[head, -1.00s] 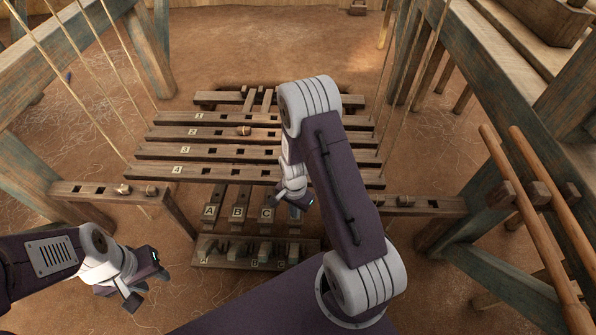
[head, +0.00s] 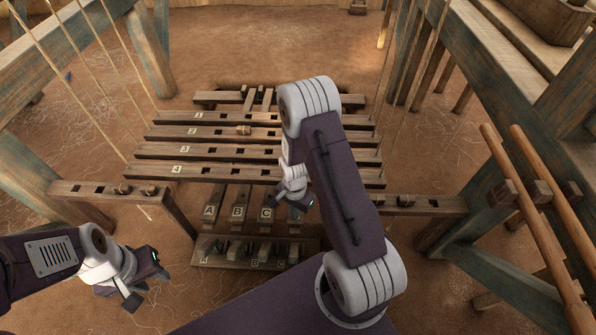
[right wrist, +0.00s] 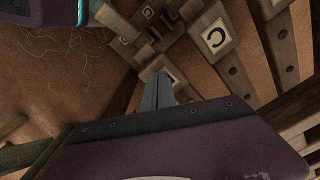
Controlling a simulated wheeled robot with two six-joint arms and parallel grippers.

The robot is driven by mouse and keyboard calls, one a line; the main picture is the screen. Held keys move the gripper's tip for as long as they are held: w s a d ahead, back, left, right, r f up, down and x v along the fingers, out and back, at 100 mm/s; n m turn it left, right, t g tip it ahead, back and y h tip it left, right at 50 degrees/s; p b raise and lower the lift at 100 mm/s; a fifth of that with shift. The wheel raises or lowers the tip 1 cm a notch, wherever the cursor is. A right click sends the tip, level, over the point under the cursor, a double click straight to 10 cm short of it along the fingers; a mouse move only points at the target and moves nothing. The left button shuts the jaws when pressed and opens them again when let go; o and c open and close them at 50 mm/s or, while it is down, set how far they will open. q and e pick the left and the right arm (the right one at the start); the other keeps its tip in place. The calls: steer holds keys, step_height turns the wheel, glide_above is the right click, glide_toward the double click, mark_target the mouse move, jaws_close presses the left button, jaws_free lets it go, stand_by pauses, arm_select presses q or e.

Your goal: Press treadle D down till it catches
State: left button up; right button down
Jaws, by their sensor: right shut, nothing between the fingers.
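Treadles A (head: 211,211), B (head: 238,212) and C (head: 267,214) show their lettered ends in the head view. Treadle D (head: 295,220), right of C, is mostly hidden under my right gripper (head: 298,205). In the right wrist view, the right gripper's grey fingers (right wrist: 158,92) are together and empty. My left gripper (head: 147,287) is open and empty at the lower left, away from the treadles.
A lettered catch rack (head: 220,262) lies in front of the treadle ends. Numbered bars (head: 215,151) cross above and behind them. Side rails with pegs (head: 124,189) and (head: 405,201), plus hanging cords, flank the treadles. Bare earth floor (head: 450,265) shows around.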

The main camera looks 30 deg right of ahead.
steer(key=shift+w+f+b, duration=0.15)
steer(key=shift+f+b, duration=2.4)
steer(key=shift+f, duration=1.75)
steer(key=shift+r, duration=0.15)
step_height(320, 180, up, 5)
steer(key=p, duration=0.5)
steer(key=shift+p, duration=0.3)
steer(key=shift+s, duration=0.2)
